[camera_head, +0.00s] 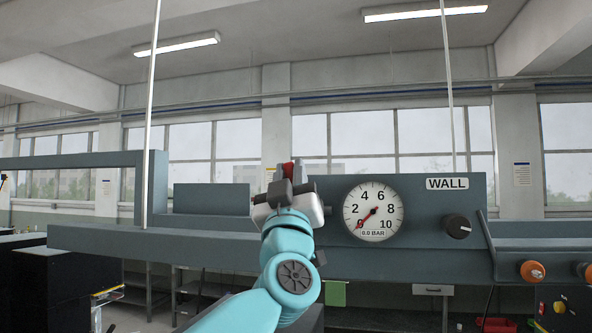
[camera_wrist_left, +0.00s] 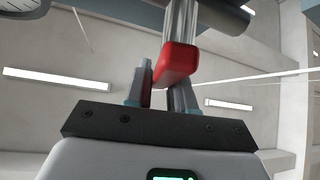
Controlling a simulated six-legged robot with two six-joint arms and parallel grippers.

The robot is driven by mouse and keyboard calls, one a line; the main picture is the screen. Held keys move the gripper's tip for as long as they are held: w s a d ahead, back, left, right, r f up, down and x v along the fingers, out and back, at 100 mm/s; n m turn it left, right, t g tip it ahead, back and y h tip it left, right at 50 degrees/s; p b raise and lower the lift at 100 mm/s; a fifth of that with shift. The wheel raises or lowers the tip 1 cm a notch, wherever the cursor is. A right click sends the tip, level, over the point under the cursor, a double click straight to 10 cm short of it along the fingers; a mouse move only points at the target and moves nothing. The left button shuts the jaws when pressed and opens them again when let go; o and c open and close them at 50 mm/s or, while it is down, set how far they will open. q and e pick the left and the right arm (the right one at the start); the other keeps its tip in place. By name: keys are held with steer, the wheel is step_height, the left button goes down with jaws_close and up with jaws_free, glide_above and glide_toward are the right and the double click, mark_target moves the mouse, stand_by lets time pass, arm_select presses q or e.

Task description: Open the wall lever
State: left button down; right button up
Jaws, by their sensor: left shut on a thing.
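The wall lever (camera_head: 287,168) shows as a small red tip above my gripper in the head view, left of the round gauge. In the left wrist view it is a red grip (camera_wrist_left: 178,62) on a pale metal stem that runs up to a dark cylinder (camera_wrist_left: 222,15). My left gripper (camera_head: 286,184) is at the lever. In the left wrist view its two fingers (camera_wrist_left: 160,82) are on either side of the red grip, shut on it. The gripper hides the lever's base in the head view. My right gripper is not in view.
A gauge (camera_head: 373,211) on the grey panel reads 0.0 BAR. Orange-capped knobs (camera_head: 532,270) are at the lower right. A long grey beam (camera_head: 150,243) runs left. Thin poles hang from above.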

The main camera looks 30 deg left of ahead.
arm_select(q)
steer(key=s+a+f+n+g+y+p, duration=0.1)
steer(key=a+f+n+g+y+p, duration=0.2)
steer(key=n+g, duration=1)
steer(key=shift+a+f+n+y, duration=0.7)
steer(key=shift+f+n+y, duration=0.15)
steer(key=shift+n, duration=2.15)
steer(key=c, duration=1)
jaws_free()
steer(key=shift+w+g, duration=0.1)
steer(key=shift+g, duration=0.3)
steer(key=shift+c, duration=0.2)
steer(key=b+v, duration=0.4)
steer(key=v, duration=1.2)
steer(key=shift+f, duration=0.15)
